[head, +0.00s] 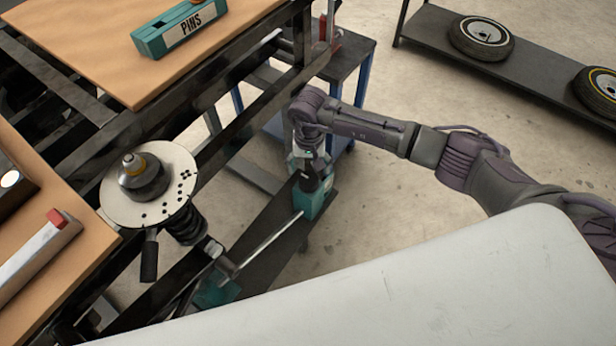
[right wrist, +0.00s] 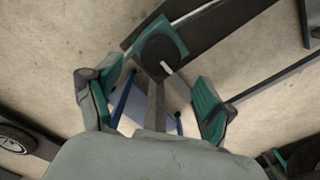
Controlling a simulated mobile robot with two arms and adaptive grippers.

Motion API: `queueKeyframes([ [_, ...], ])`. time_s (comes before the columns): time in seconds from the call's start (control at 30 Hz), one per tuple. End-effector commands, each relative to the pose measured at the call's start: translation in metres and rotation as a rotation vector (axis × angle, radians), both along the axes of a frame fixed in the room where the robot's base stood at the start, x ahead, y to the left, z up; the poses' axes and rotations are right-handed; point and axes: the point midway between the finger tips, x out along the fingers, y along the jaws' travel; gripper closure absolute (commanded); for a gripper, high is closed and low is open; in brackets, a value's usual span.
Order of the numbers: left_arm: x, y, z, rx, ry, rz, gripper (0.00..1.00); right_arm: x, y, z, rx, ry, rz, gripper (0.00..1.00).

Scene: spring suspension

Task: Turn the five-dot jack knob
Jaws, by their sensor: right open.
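A teal jack block (head: 316,203) with a dark round knob (head: 310,182) stands at the far end of a dark beam in the head view. The right wrist view shows this knob (right wrist: 158,56) from above, with a pale line across it; no five-dot mark can be made out. My right gripper (head: 305,166) points down just above the knob. Its teal fingers are spread apart with nothing between them, and the knob lies beyond the fingertips. A second teal block (head: 217,291) is at the beam's near end. My left gripper is out of view.
A cream disc with dot groups (head: 118,192) sits on a coil spring at left. A metal rod (head: 262,243) runs between the teal blocks. Dark frame rails and a PINS box (head: 180,28) are behind. A white panel (head: 450,280) fills the front.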

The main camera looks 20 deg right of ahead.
Motion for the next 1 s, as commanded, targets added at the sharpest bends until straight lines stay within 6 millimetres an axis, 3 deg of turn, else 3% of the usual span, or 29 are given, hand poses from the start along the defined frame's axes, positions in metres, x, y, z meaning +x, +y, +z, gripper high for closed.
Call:
queueKeyframes([
  [0.1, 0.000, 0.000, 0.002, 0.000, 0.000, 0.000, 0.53, -0.001, 0.001, -0.026, 0.001, 0.004, -0.003, 0.18],
  [0.3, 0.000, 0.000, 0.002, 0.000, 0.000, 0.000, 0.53, 0.000, 0.001, -0.055, 0.002, 0.000, -0.002, 0.18],
  [0.5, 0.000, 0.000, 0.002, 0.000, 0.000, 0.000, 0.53, 0.000, 0.001, -0.067, 0.002, -0.001, -0.001, 0.18],
  [0.77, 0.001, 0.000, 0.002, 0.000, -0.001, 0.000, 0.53, 0.000, 0.000, -0.068, 0.002, -0.002, 0.000, 0.18],
  [1.0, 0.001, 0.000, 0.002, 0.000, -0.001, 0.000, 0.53, 0.000, 0.000, -0.067, 0.002, -0.002, -0.001, 0.58],
])
